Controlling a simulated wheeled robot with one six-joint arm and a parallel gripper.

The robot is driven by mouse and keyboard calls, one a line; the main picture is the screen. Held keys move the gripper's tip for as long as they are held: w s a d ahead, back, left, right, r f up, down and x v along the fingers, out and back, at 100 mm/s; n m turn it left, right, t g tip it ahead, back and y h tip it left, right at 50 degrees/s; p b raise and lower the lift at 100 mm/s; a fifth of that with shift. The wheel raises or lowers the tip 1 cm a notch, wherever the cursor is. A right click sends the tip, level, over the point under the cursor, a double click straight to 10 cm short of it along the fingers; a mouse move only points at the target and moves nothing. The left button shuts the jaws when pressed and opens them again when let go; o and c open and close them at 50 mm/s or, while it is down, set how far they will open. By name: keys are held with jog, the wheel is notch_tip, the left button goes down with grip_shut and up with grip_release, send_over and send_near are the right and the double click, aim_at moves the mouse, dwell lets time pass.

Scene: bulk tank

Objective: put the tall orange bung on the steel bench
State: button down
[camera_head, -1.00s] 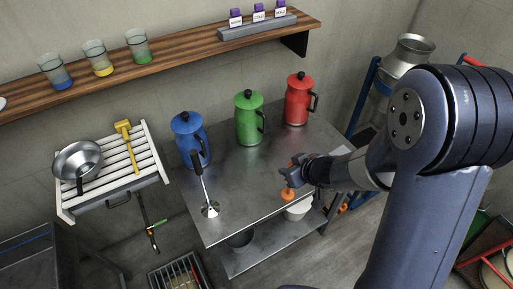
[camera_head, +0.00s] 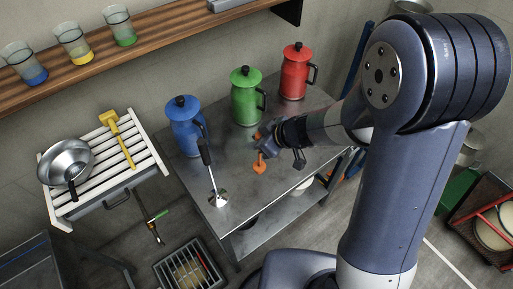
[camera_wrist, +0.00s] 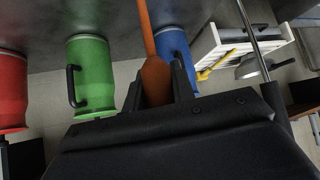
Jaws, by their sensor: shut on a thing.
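The tall orange bung (camera_head: 259,164) is in my gripper (camera_head: 272,138), over the steel bench (camera_head: 242,198). In the wrist view the orange bung (camera_wrist: 156,78) stands between the two dark fingers of my gripper (camera_wrist: 158,88), which are shut on it. Its narrow stem runs toward the top of that picture. In the head view its lower end shows below the fingers, in front of the green jug. I cannot tell whether it touches the bench top.
A blue jug (camera_head: 186,128), green jug (camera_head: 245,98) and red jug (camera_head: 294,74) stand along the bench's back. A long-handled steel tool (camera_head: 218,197) stands left of my gripper. The bench top between the tool and my gripper is clear.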

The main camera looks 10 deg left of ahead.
jog(key=shift+f+b, duration=0.55)
jog(key=shift+f, duration=1.2)
jog(key=c, duration=1.2)
grip_release()
jog(key=shift+d+r, duration=0.15)
jog(key=shift+r, duration=0.15)
jog(key=p+v, duration=0.3)
jog(key=v, duration=0.8)
jog(key=shift+s+d+r, duration=0.1)
jog(key=shift+d+r, duration=0.1)
jog(key=shift+d, duration=0.05)
